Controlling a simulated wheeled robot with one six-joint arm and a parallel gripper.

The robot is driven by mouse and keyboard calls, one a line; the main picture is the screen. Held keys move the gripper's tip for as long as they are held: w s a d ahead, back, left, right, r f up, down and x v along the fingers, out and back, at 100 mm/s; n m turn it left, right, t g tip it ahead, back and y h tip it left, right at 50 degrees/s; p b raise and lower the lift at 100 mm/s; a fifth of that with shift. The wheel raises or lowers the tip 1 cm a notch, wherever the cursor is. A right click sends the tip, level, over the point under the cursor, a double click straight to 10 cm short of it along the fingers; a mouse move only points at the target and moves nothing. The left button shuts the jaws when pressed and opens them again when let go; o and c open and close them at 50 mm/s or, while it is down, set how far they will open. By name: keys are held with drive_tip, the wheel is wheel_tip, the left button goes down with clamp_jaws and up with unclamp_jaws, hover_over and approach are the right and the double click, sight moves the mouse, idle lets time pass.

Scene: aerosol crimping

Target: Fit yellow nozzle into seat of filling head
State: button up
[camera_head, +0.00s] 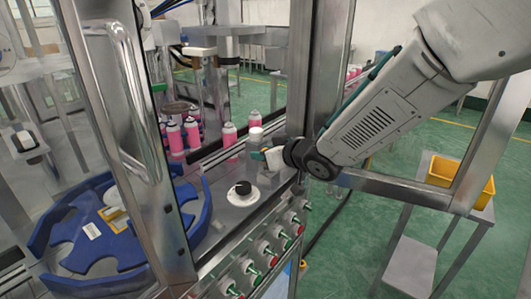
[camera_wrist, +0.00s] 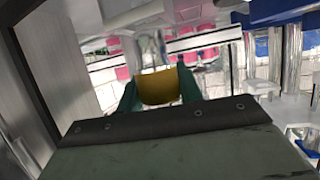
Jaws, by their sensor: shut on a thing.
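My gripper (camera_wrist: 158,92) is shut on the yellow nozzle (camera_wrist: 158,86), which sits between its two green fingers in the wrist view. In the head view my gripper (camera_head: 260,153) is small and reaches left from the right, inside the machine frame above the metal deck. The nozzle can hardly be told apart there. I cannot clearly pick out the filling head or its seat in either view, so I cannot tell whether the nozzle touches it.
A black part on a white disc (camera_head: 252,200) stands on the deck below my gripper. A blue star wheel (camera_head: 75,255) lies at left. Several pink cans (camera_head: 193,132) stand behind. A metal post (camera_head: 300,70) rises close to my arm. A yellow bin (camera_head: 443,170) is at right.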

drive_tip(key=shift+f, duration=1.5)
drive_tip(key=o, duration=1.1)
drive_tip(key=shift+o, duration=0.2)
drive_tip(key=v, duration=0.7)
drive_tip(key=shift+r, duration=0.1)
drive_tip(key=shift+s+d+r, duration=0.1)
drive_tip(key=shift+s+d, duration=0.15)
